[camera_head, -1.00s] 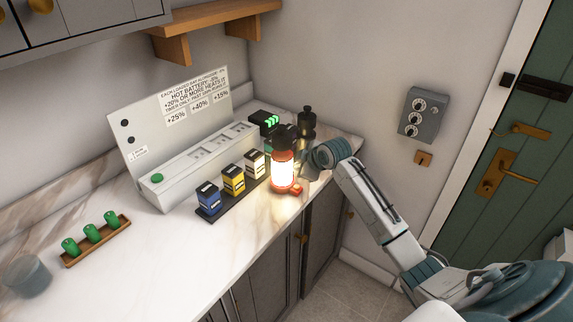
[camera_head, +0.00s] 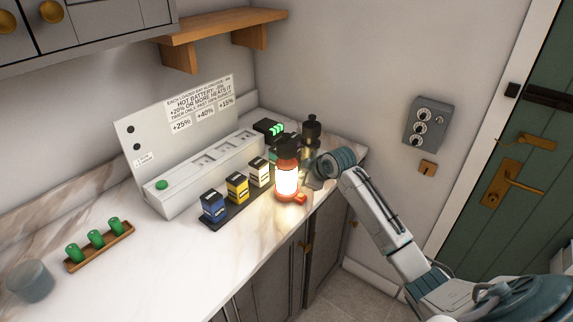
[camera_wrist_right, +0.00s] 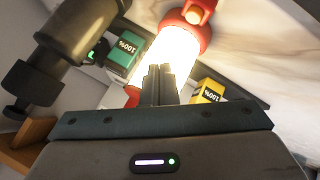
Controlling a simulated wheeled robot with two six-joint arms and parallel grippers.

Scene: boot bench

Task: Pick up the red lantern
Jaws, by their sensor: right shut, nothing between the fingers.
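The red lantern (camera_head: 286,181) stands upright and lit on the marble counter, near its front right part. It has a dark top, a glowing white middle and a red base. It also shows in the right wrist view (camera_wrist_right: 176,50), very bright, just beyond my fingertips. My right gripper (camera_wrist_right: 160,72) is shut and empty, its fingers pointing at the lantern's glowing body. I cannot tell whether they touch it. In the head view the right gripper (camera_head: 309,181) is close beside the lantern on its right, partly hard to make out. My left gripper is not in view.
A dark bottle-like object (camera_head: 310,132) stands behind the lantern. Blue (camera_head: 213,207), yellow (camera_head: 237,187) and white (camera_head: 259,172) batteries sit left of it. A grey charger panel (camera_head: 190,112) backs the counter. A tray (camera_head: 72,264) of green cells and a cup (camera_head: 31,282) are far left.

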